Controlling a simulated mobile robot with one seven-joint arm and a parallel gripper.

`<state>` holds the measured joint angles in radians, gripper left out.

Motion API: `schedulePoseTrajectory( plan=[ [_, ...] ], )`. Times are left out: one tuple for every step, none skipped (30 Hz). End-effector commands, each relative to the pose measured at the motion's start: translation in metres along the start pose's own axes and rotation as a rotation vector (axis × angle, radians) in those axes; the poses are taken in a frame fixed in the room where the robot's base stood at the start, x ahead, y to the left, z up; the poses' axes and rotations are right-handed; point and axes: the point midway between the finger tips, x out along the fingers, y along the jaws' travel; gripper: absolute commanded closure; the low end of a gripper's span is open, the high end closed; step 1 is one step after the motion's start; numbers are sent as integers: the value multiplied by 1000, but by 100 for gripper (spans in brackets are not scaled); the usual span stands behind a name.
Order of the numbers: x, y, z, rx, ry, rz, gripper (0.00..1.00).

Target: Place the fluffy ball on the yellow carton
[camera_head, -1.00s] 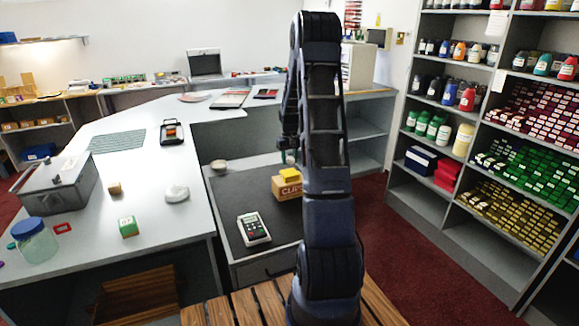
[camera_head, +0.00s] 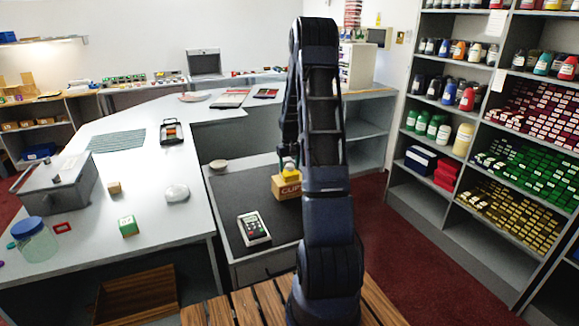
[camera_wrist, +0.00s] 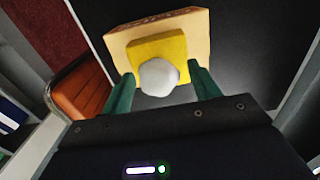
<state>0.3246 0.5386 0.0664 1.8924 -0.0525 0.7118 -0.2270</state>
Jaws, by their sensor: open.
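A white fluffy ball (camera_wrist: 159,77) shows in the wrist view between the fingers of my gripper (camera_wrist: 166,89), with a gap at its right side. Behind it is a yellow carton (camera_wrist: 153,46). The ball overlaps the carton's near edge in this view; I cannot tell whether it rests fully on the carton. The carton lies on a larger cardboard box (camera_wrist: 197,28) marked CLIP. In the head view the box (camera_head: 285,188) and yellow carton (camera_head: 289,178) stand on the dark counter top, partly hidden by my arm. My gripper (camera_head: 289,164) is open, just above the carton.
A grey and white handheld device (camera_head: 254,229) lies on the dark top, left of the box. The white counter (camera_head: 110,185) holds a metal box, a jar and small items. Shelves stand at right.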

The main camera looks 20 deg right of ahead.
Motion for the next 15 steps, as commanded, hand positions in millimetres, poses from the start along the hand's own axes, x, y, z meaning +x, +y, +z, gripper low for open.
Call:
schedulePoseTrajectory(
  plan=[
    [0,0,0,0,0,0,39],
    [-1,0,0,0,0,0,39],
    [-2,0,0,0,1,0,39],
    [-4,0,0,0,1,0,39],
    [-6,0,0,0,1,1,39],
    [-10,0,0,0,2,1,39],
    [-14,0,0,0,2,1,39],
    [-18,0,-1,0,2,1,39],
    [-25,0,-1,0,3,1,39],
    [-30,0,-1,0,3,1,39],
    [-36,0,0,0,3,1,39],
    [-44,0,0,0,4,1,39],
    [-50,0,-1,0,4,1,39],
    [-56,0,0,0,3,1,39],
    [-64,0,-1,0,4,1,39]
  ],
)
